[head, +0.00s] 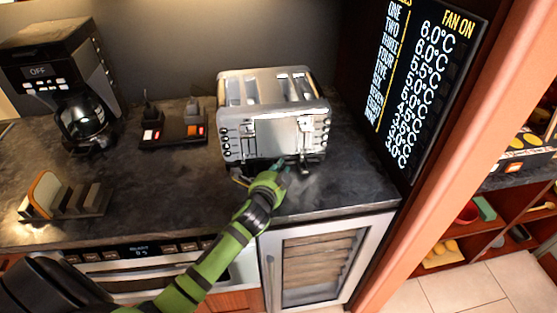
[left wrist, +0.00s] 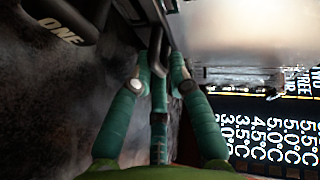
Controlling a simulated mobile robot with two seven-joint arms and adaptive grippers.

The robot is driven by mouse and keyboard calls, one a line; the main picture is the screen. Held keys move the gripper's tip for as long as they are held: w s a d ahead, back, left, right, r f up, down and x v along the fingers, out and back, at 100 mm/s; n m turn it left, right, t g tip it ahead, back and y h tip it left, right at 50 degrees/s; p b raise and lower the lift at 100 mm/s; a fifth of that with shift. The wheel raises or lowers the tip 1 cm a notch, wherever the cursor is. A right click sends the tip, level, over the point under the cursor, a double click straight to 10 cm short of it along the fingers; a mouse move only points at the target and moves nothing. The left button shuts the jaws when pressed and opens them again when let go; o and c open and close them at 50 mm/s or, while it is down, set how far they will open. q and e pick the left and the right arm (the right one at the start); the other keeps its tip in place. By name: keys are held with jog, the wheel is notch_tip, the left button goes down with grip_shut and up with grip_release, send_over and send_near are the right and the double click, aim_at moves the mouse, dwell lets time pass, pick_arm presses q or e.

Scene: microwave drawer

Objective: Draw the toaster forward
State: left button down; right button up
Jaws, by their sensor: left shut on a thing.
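The toaster (head: 273,115) is a silver metal one with several slots on top. It stands upright on the dark countertop towards the right, its front with levers and buttons facing me. My left gripper (head: 281,167) is at the lower front edge of the toaster. In the left wrist view the green fingers (left wrist: 160,75) are closed around a dark grey bar-like part under the toaster's shiny front (left wrist: 245,30). The exact grip is partly hidden by the fingers. My right gripper is not in view.
A coffee maker (head: 62,80) stands at the back left, with a dark switch unit (head: 173,128) between it and the toaster. A toast rack (head: 65,195) sits front left. A display panel (head: 425,80) borders the right. The counter (head: 180,190) left of my gripper is clear.

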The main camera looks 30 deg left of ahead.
aim_at(286, 199)
pick_arm(q)
jog(key=s+d, duration=0.2)
jog(key=shift+s+d+p, duration=0.2)
jog(key=shift+s+p, duration=0.1)
jog(key=shift+s, duration=0.1)
jog(key=shift+s+d+f, duration=0.1)
jog(key=shift+s+d, duration=0.65)
jog(key=shift+s, duration=0.25)
jog(key=shift+s+d+p, duration=0.2)
jog(key=shift+s+p, duration=0.05)
jog(key=shift+p, duration=0.05)
jog(key=shift+s+d, duration=0.15)
jog(key=shift+s, duration=0.05)
jog(key=c, duration=1.4)
grip_release()
jog(key=shift+o, duration=0.3)
jog(key=shift+d, duration=0.1)
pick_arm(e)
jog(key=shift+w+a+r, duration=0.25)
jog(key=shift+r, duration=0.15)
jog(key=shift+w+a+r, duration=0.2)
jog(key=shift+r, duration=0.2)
